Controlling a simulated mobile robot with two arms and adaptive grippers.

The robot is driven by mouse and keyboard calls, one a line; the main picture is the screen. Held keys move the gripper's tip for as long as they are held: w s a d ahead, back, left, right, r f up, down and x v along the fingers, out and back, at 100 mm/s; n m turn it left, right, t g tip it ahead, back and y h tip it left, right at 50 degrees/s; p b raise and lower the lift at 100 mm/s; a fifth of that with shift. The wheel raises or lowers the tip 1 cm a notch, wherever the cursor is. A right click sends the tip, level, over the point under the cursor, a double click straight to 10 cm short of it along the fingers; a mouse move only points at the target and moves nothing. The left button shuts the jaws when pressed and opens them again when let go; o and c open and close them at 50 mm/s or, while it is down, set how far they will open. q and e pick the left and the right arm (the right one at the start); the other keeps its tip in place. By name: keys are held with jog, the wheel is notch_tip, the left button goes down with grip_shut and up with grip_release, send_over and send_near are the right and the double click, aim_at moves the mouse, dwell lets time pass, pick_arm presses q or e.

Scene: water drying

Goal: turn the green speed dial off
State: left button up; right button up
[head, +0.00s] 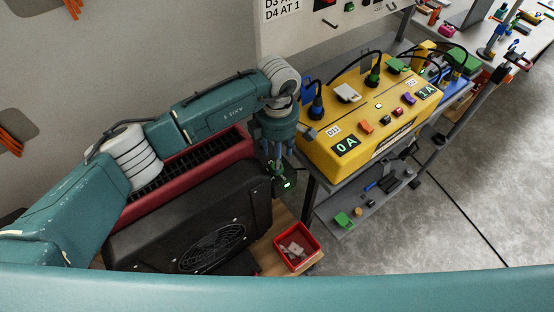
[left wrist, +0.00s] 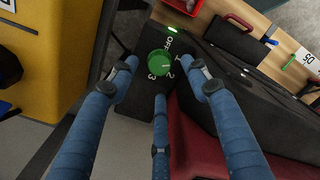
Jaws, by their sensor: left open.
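The green speed dial (left wrist: 159,62) shows in the left wrist view on a dark panel, with the white labels OFF, 1, 2 and 3 around it. A small white mark on the dial faces the side of the 2. My left gripper (left wrist: 162,74) has its three blue fingers spread, with tips around the dial in this view; I cannot tell whether any touches it. In the head view my left gripper (head: 276,153) points down over the panel at the black fan unit's (head: 170,235) right end and largely hides the dial.
A green light (head: 287,184) glows beside the dial. A yellow power box (head: 325,153) with plugs and cables stands close to the right of my left gripper. A red bin (head: 311,256) sits on the wooden surface below. A red ribbed unit (head: 210,155) lies behind the fan unit.

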pick_arm(q)
notch_tip(320, 180, down, 5)
jog(key=shift+r+p, duration=0.1)
jog(key=shift+p, duration=0.35)
jog(key=c, duration=1.1)
